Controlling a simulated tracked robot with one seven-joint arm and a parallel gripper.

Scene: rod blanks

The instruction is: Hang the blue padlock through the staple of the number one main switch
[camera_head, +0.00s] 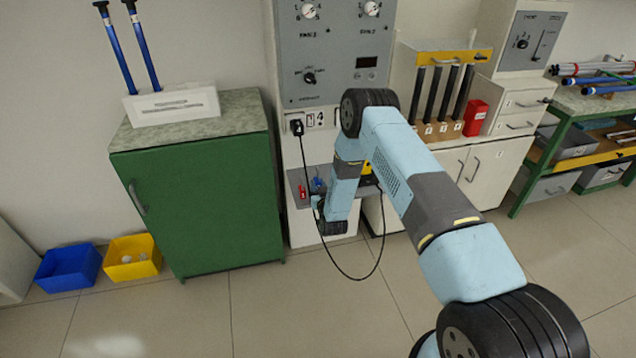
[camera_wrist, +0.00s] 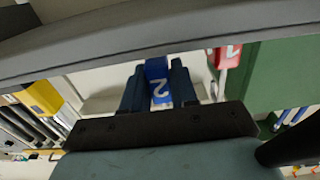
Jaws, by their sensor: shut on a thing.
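The blue padlock (camera_wrist: 157,84), marked with a 2, sits between the two dark fingers of my gripper (camera_wrist: 157,72) in the wrist view. My gripper is shut on it. In the head view the blue padlock (camera_head: 318,183) shows small at the shelf below the grey panel, partly hidden by my arm. A grey switch box with a lever (camera_head: 530,42) is at the upper right. I cannot make out a staple or which switch is number one.
A grey dial panel (camera_head: 335,50) stands above the shelf. A black cable (camera_head: 345,274) loops from its plug down in front of the cabinet, near my arm. A green cabinet (camera_head: 205,205) stands to the left. The floor in front is clear.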

